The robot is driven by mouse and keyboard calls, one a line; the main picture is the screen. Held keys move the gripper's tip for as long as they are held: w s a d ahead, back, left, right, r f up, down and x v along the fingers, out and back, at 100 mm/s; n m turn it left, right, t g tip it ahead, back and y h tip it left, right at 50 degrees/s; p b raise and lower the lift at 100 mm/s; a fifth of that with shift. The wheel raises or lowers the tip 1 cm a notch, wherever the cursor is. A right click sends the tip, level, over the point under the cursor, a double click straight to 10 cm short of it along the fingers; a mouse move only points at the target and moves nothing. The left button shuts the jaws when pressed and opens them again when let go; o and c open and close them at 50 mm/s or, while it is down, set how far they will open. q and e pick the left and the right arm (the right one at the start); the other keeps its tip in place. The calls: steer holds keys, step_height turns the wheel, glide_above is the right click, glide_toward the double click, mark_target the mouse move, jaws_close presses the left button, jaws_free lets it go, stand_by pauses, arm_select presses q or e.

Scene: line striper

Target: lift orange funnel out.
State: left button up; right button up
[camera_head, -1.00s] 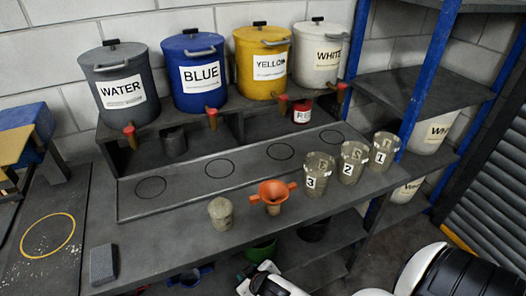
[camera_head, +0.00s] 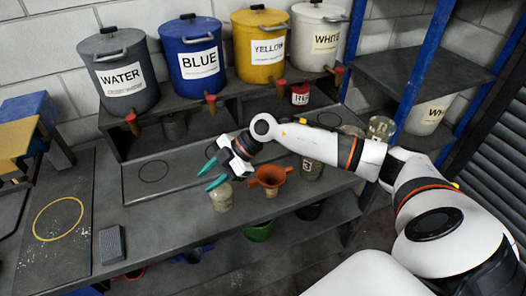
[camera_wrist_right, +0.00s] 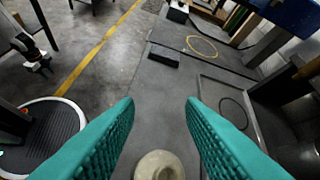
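The orange funnel (camera_head: 271,177), with a wide cone and two side handles, stands upright near the shelf's front edge in the head view. What its spout sits in is not clear. A beige jar (camera_head: 220,197) stands just left of it; its round top (camera_wrist_right: 159,166) shows at the bottom of the right wrist view. My right gripper (camera_head: 212,174) is open and empty, its teal fingers pointing left just above the jar, left of the funnel. The funnel is not visible in the wrist view. What looks like my left gripper (camera_wrist_right: 36,62) is small and dark at the wrist view's left edge.
Buckets marked water (camera_head: 120,80), blue (camera_head: 198,65), yellow (camera_head: 262,50) and white (camera_head: 320,40) stand behind. Numbered cups, including cup 3 (camera_head: 312,168), are partly hidden by my right arm. A grey block (camera_head: 112,244) lies front left. The shelf between is mostly clear.

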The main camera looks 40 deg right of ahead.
mark_target(253, 180)
steer(key=s+d+m+g+h, duration=0.1)
steer(key=d+m+g+h, duration=0.35)
steer(key=d, duration=1.15)
steer(key=shift+n+t+h, duration=0.55)
steer(key=shift+t+h, duration=0.3)
steer(key=shift+t, duration=0.1)
steer(key=b+x, duration=0.2)
steer(key=x, duration=0.1)
steer(key=b+x, duration=0.2)
steer(key=x, duration=0.1)
steer(key=shift+s+a+f+b, duration=0.1)
steer(key=shift+s+f+b, duration=0.1)
steer(key=shift+f+b, duration=0.15)
steer(key=shift+b+x, duration=0.65)
steer(key=shift+x, duration=1.1)
steer(key=shift+a, duration=0.1)
steer(key=shift+r, duration=0.1)
steer(key=shift+c, duration=0.2)
jaws_close()
steer(key=shift+r, duration=0.1)
